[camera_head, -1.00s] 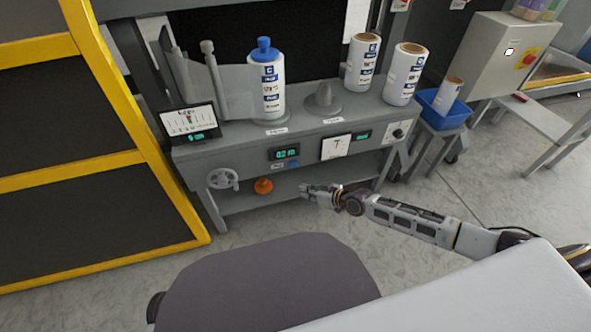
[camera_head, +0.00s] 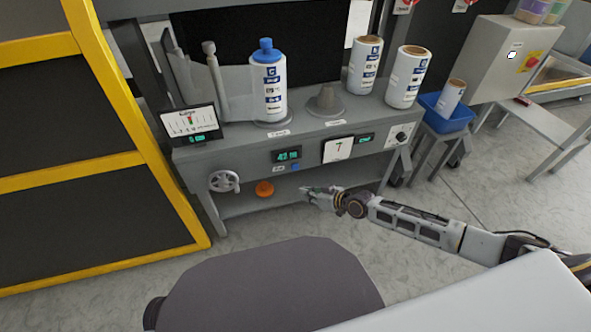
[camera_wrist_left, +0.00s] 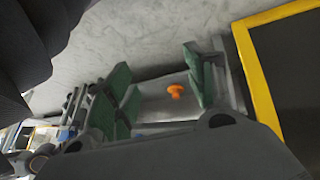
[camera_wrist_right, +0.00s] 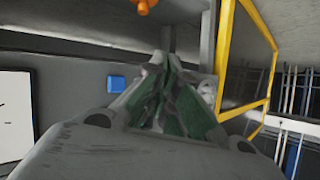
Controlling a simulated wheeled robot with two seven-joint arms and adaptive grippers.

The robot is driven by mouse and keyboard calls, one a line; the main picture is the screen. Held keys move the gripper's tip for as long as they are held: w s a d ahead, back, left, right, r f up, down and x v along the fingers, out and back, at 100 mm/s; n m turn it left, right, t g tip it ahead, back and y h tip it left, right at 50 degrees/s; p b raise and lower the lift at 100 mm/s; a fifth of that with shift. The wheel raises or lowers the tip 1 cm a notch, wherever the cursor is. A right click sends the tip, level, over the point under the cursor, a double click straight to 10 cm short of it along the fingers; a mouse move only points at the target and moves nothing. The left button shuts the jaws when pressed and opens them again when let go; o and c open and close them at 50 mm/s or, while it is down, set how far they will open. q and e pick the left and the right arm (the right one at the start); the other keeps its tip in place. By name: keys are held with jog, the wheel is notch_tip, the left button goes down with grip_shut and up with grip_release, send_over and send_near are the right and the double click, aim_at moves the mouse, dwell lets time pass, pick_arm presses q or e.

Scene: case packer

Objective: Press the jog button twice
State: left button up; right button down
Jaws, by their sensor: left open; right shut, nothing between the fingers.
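The blue jog button (camera_head: 295,167) is on the front panel of the grey machine, just below a green digital display (camera_head: 287,155). It also shows in the right wrist view (camera_wrist_right: 116,83), to the left of the fingers. My right gripper (camera_head: 306,190) is shut and empty, in front of the machine, lower than the button and a little to its right; it appears apart from the button. Its closed fingers show in the right wrist view (camera_wrist_right: 165,58). My left gripper (camera_wrist_left: 157,62) is open and empty in the left wrist view; it is outside the head view.
An orange knob (camera_head: 264,188) and a handwheel (camera_head: 224,181) are left of the button. A white dial (camera_head: 338,149) is to its right. A blue-capped bottle (camera_head: 268,85) and two white rolls stand on top. A yellow-framed rack (camera_head: 150,140) is at left.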

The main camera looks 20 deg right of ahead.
aim_at(295, 167)
pick_arm(q)
notch_tip(295, 167, down, 9)
jog(key=d+t+h+b, duration=0.1)
jog(key=b, duration=0.5)
jog(key=shift+w+d, duration=0.2)
jog(key=shift+d, duration=0.15)
pick_arm(e)
jog(key=w, duration=0.8)
jog(key=shift+a, duration=0.15)
pick_arm(q)
jog(key=shift+f+n+t, duration=0.1)
jog(key=shift+n+t, duration=0.2)
pick_arm(e)
jog(key=shift+w, duration=0.1)
pick_arm(q)
jog(key=shift+w+r, duration=0.15)
jog(key=shift+r, duration=0.05)
jog(key=shift+f+b, duration=0.25)
jog(key=shift+b, duration=0.1)
pick_arm(e)
jog(key=shift+w, duration=0.1)
pick_arm(q)
jog(key=shift+s+f+b, duration=0.25)
jog(key=shift+f+b, duration=0.1)
jog(key=shift+f, duration=0.1)
pick_arm(e)
jog(key=shift+w, duration=0.35)
